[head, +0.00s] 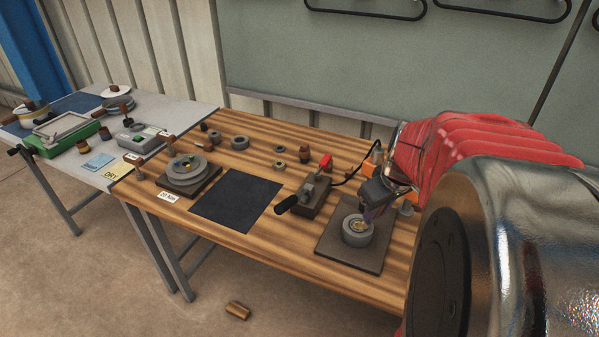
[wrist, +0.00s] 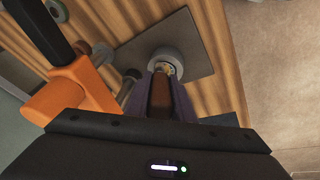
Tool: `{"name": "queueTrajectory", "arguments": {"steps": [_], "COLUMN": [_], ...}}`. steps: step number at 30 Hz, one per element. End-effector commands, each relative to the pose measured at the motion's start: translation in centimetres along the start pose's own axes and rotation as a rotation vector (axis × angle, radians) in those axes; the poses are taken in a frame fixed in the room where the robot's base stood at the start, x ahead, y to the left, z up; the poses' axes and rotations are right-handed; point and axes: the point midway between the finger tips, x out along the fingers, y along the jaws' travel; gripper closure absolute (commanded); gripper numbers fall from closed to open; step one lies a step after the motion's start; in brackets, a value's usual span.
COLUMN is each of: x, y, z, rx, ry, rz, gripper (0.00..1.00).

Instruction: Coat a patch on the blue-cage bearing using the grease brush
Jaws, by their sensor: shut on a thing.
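My gripper (head: 372,208) is over the dark square plate at the right of the wooden bench, fingers pointing down. In the wrist view its purple-grey fingers (wrist: 160,98) are shut on a brown handle, which I take for the grease brush (wrist: 159,93). The brush's lower end reaches toward a grey round piece (head: 357,230) with a yellowish middle; it also shows in the wrist view (wrist: 168,58). Whether the brush touches it is hidden. I see no blue cage on this piece, so I cannot tell if it is the bearing.
The dark plate (head: 346,256) lies under the grey piece. A black-handled tool on a block (head: 313,193) stands left of it. An orange object (wrist: 75,93) is close to my gripper. A dark mat (head: 236,198), small rings (head: 240,142) and a disc fixture (head: 187,168) lie farther left.

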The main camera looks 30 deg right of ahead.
Motion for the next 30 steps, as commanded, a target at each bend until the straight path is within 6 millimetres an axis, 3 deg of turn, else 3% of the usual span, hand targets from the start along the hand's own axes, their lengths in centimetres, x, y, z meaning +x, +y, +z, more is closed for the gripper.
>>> {"name": "queueTrajectory", "arguments": {"steps": [21, 30], "x": [1.0, 1.2], "y": [-2.8, -3.0], "z": [-3.1, -3.2], "rx": [-0.001, 0.000], "ry": [-0.002, -0.004], "rz": [-0.002, -0.004], "gripper": [1.00, 1.00]}}
